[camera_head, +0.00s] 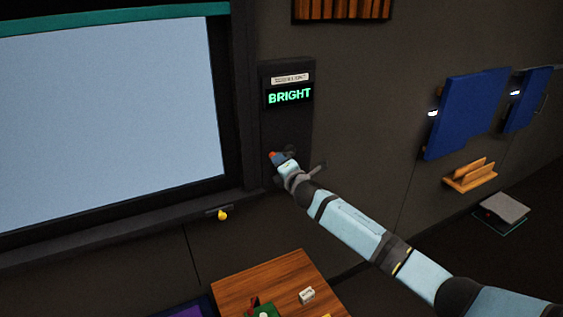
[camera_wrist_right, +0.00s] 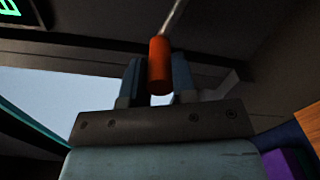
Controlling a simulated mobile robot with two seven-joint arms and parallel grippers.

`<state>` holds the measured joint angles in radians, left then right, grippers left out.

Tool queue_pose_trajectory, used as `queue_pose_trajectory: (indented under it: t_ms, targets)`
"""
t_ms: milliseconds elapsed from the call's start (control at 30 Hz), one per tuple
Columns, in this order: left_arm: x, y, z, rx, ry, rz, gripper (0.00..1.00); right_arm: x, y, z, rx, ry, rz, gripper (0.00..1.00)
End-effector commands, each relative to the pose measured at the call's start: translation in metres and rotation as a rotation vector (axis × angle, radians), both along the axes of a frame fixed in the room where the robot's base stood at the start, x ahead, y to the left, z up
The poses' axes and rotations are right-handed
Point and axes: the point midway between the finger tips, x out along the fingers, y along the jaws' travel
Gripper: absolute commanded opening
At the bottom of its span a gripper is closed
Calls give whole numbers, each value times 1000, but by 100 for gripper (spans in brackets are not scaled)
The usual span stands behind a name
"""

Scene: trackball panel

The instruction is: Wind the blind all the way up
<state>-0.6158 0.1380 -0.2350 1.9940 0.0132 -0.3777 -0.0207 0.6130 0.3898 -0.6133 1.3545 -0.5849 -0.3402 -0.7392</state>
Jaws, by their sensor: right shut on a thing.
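The blind (camera_head: 120,12) shows as a teal strip along the top of the window (camera_head: 110,110), and the pane below it is bare and pale. A dark winder panel (camera_head: 287,125) on the wall to the right has a green display reading BRIGHT (camera_head: 290,96). My right gripper (camera_head: 275,157) is at the lower part of this panel. In the right wrist view it is shut on an orange crank handle (camera_wrist_right: 159,66), which sits between the fingers on a thin metal rod (camera_wrist_right: 172,18). The crank's hub is mostly hidden by my gripper. My left gripper is not in view.
A wooden table (camera_head: 260,277) with small items stands below. A yellow knob (camera_head: 222,215) hangs under the window sill. Blue wall panels (camera_head: 467,110), a wooden holder (camera_head: 470,176) and a grey box (camera_head: 502,211) are at the right.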

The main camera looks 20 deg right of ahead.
Motion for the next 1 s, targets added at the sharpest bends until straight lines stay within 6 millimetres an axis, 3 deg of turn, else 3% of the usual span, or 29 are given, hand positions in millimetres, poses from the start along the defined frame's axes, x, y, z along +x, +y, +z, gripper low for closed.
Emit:
queue_pose_trajectory:
  t_ms: [633,667,767,1000]
  targets:
    - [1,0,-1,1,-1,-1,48,-1,1,-5,-49,-5,0,0]
    - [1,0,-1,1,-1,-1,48,-1,1,-5,-49,-5,0,30]
    - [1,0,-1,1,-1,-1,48,0,1,-5,-49,-5,0,51]
    - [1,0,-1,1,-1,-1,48,0,1,-4,-49,-6,0,51]
